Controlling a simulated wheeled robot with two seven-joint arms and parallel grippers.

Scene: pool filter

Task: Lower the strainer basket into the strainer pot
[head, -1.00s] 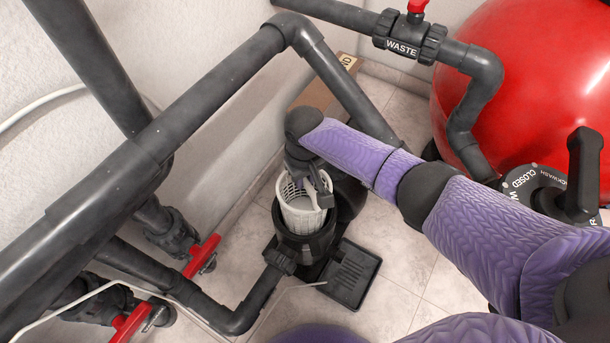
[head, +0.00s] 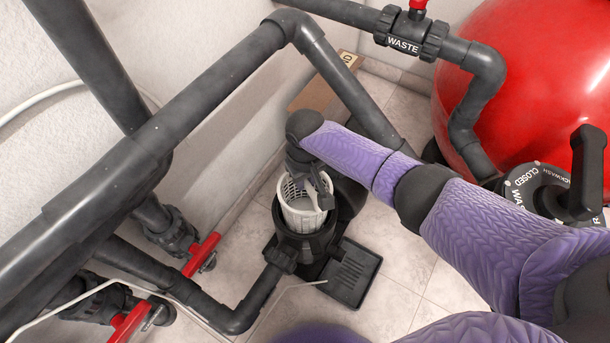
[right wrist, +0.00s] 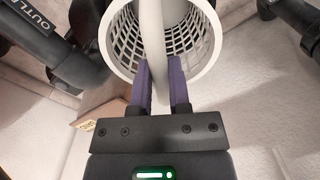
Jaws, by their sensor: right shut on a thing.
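The white strainer basket (head: 302,214) stands roughly upright at the mouth of the black strainer pot (head: 306,248) in the head view. Its lower part is hidden by the pot's rim, and most of its lattice side is above the rim. My right gripper (head: 318,186) is at the top of the basket, shut on its handle. In the right wrist view, the two purple fingers (right wrist: 162,88) pinch the white handle, which runs across the mouth of the basket (right wrist: 114,45). I cannot tell whether the basket touches the pot. My left gripper is not in view.
A black square lid-like piece (head: 348,272) lies on the tiles beside the pot. Thick grey pipes (head: 190,110) cross above on the left, with red-handled valves (head: 201,254) below. A red tank (head: 540,80) and a black valve handle (head: 586,172) stand at right.

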